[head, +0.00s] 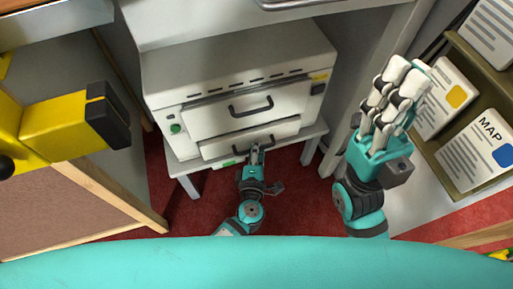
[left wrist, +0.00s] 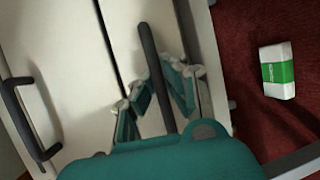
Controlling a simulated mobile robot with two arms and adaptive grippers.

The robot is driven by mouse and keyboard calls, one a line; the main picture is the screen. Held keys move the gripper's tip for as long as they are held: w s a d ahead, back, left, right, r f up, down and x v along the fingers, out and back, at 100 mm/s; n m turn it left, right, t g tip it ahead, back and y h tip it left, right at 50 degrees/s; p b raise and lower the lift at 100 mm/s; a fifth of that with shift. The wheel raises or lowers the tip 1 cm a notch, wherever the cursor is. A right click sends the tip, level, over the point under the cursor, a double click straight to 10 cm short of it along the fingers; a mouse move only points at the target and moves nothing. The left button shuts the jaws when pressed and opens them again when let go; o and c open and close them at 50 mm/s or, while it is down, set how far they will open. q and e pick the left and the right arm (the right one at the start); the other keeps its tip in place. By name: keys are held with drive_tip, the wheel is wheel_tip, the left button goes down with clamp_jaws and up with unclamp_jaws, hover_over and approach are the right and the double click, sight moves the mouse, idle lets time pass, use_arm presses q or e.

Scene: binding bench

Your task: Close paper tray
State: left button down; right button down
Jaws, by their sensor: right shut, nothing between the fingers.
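The white cabinet (head: 235,65) stands on a low table and has two drawer fronts with dark handles. The lower drawer (head: 222,148), taken as the paper tray, stands out a little in front of the upper one (head: 212,115). My left gripper (head: 256,153) is at the lower drawer's handle. In the left wrist view, the dark handle bar (left wrist: 147,45) runs between the fingers of this gripper (left wrist: 158,88), which sit close on both sides of it. My right gripper (head: 402,80) is raised at the right, shut and empty, away from the cabinet.
A white box with a green band (left wrist: 277,70) lies beside the cabinet in the left wrist view. A yellow and black object (head: 65,125) stands at left. Red carpet (head: 300,205) shows below.

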sight(253, 140)
use_arm(q)
drive_tip(key=shift+r, duration=0.1)
idle(0.3)
drive_tip(key=shift+w+a, duration=0.25)
drive_tip(key=shift+w, duration=0.5)
drive_tip(key=shift+w+a, duration=0.25)
drive_tip(key=shift+w, duration=0.5)
drive_tip(key=c, duration=1.6)
unclamp_jaws()
drive_tip(key=shift+c, duration=0.2)
drive_tip(key=shift+s, duration=0.25)
drive_tip(key=v, duration=1.1)
drive_tip(key=shift+s, duration=0.25)
